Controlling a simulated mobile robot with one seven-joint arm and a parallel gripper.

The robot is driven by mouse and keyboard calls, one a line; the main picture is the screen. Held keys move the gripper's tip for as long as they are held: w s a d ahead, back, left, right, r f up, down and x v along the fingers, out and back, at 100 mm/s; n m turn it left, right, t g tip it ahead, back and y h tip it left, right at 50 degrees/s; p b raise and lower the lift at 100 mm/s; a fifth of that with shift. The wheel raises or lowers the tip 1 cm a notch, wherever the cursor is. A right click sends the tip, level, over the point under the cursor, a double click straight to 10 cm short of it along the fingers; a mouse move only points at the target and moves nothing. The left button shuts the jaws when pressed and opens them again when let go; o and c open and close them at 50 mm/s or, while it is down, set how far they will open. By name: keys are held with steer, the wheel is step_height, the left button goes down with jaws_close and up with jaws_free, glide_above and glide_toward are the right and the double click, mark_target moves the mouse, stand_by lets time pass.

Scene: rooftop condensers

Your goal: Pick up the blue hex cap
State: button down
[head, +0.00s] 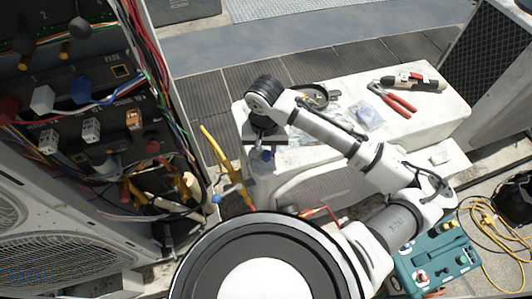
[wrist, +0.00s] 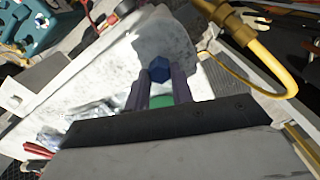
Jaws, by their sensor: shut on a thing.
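The blue hex cap (wrist: 159,69) sits between the two fingertips of my gripper (wrist: 161,82) in the wrist view. My gripper is shut on it. A green patch (wrist: 161,101) shows between the fingers behind the cap. In the head view my gripper (head: 265,150) points down at the left end of the white bench-like unit (head: 440,108). A small bit of the blue cap (head: 267,155) shows at its tip. I cannot tell whether the cap touches anything beneath it.
On the white unit lie red-handled pliers (head: 398,97), a clear plastic bag (head: 366,112) and a round dark gauge (head: 314,97). An open electrical cabinet (head: 85,110) with wires stands at left. A yellow hose (head: 226,160) rises near my gripper. A teal toolbox (head: 438,262) is at lower right.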

steer(key=shift+r, duration=0.1)
step_height(320, 180, up, 20)
steer(key=b, duration=0.1)
stand_by(0.4)
steer(key=c, duration=1.7)
jaws_free()
jaws_close()
